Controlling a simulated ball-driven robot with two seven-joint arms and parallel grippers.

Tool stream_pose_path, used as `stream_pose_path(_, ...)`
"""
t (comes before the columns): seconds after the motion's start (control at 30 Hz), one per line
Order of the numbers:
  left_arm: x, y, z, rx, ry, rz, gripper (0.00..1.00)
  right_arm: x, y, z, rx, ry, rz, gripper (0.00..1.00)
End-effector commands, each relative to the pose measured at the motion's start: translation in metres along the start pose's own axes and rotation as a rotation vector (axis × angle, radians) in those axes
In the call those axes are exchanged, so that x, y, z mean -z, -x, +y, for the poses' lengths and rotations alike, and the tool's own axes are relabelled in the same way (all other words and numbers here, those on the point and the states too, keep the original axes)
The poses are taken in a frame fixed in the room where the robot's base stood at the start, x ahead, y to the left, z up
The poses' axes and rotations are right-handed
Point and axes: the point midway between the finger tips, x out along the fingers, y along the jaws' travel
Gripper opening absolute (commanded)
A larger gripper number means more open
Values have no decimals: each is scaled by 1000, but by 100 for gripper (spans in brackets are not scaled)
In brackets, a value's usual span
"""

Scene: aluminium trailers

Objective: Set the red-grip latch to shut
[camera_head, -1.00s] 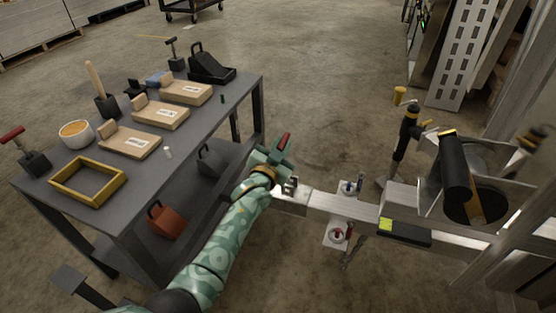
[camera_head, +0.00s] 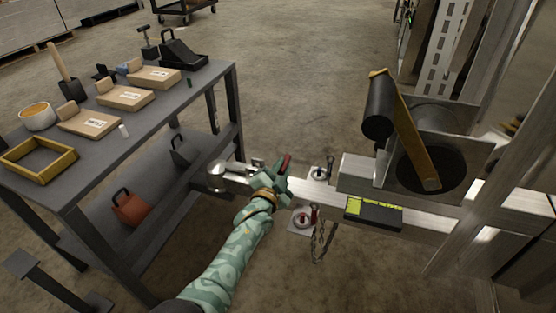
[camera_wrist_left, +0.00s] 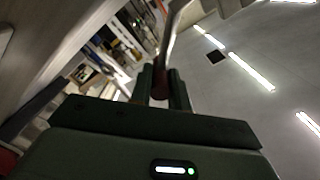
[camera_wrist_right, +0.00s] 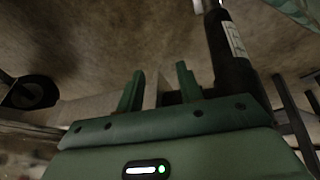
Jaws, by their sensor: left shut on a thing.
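The red-grip latch's red grip (camera_head: 285,164) shows at my left gripper (camera_head: 276,175), beside the silver coupler (camera_head: 224,174) on the trailer tongue. In the left wrist view the red grip (camera_wrist_left: 160,84) sits between the two fingers of my left gripper (camera_wrist_left: 161,88), which is shut on it. A bare metal lever (camera_wrist_left: 172,38) runs up from the grip. The gripper hides the latch's lower part in the head view, and I cannot tell whether it is fully down. My right gripper (camera_wrist_right: 158,84) is open and shows only in its wrist view.
A grey table (camera_head: 118,155) with boxes stands at the left. A black cylinder (camera_head: 379,108), a black and yellow-green box (camera_head: 374,214) and hanging chains (camera_head: 319,240) are at the trailer. A dark cylinder with a label (camera_wrist_right: 229,50) stands close to my right gripper.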

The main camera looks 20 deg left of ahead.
Motion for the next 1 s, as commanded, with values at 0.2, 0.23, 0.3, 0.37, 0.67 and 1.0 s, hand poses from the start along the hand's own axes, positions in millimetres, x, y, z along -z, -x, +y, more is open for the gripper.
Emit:
stream_pose_path(0.2,-8,0,15,-1,7,0,0,4,1,0,1,-9,16,36)
stream_pose_path(0.23,-8,0,16,0,6,0,0,5,1,0,1,-9,18,36)
stream_pose_path(0.3,-9,0,19,-1,7,0,0,6,1,0,1,-11,21,36)
stream_pose_path(0.37,-10,0,20,-1,7,1,0,6,1,0,0,-12,22,36)
stream_pose_path(0.67,-11,1,22,-3,6,0,0,6,1,0,1,-12,24,36)
stream_pose_path(1.0,-11,1,22,-2,6,0,40,6,1,0,2,-11,22,36)
